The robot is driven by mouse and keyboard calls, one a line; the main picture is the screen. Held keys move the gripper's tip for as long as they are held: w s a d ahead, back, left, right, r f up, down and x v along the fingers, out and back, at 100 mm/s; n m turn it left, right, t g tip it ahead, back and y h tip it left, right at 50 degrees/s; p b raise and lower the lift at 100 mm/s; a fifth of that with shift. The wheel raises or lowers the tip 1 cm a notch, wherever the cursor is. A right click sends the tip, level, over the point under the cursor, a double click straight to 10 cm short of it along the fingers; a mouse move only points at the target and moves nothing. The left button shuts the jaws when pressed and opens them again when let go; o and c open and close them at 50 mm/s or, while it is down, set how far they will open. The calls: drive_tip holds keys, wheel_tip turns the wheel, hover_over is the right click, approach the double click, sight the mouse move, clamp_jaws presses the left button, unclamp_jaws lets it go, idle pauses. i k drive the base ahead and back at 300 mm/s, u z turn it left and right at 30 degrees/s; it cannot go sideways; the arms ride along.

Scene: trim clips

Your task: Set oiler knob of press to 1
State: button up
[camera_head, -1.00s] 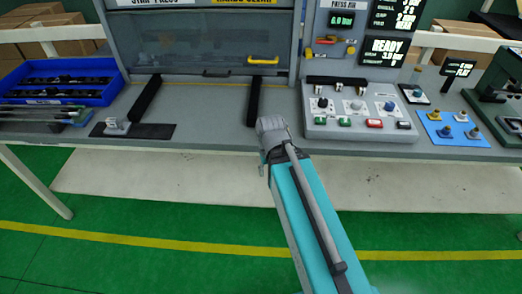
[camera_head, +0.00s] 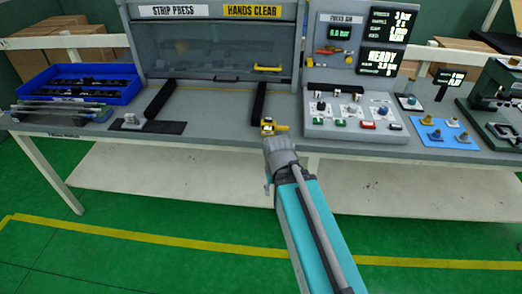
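The press (camera_head: 222,45) stands at the back of the bench, with STRIP PRESS and HANDS CLEAR signs on top. To its right a sloped grey control panel (camera_head: 340,131) carries three knobs on white dials: left (camera_head: 321,106), middle (camera_head: 354,110) and right, blue (camera_head: 384,111). The dial labels are too small to read, so I cannot tell which is the oiler knob or its setting. My gripper (camera_head: 274,130) is at the bench's front edge, left of the panel and apart from the knobs. A yellow piece shows at its tip; whether it is held is unclear.
Coloured buttons (camera_head: 368,125) line the panel's front. A display (camera_head: 380,62) reads READY. A blue mat (camera_head: 459,141) with small yellow parts lies to the right, near a separate teal knob (camera_head: 411,99). A blue bin (camera_head: 132,97) and black rails are on the left.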

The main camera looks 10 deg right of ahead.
sight(412, 100)
drive_tip(key=z, duration=0.05)
drive_tip(key=i, duration=0.5)
drive_tip(key=z, duration=1.5)
drive_tip(key=k, duration=0.35)
drive_tip(key=u, duration=0.25)
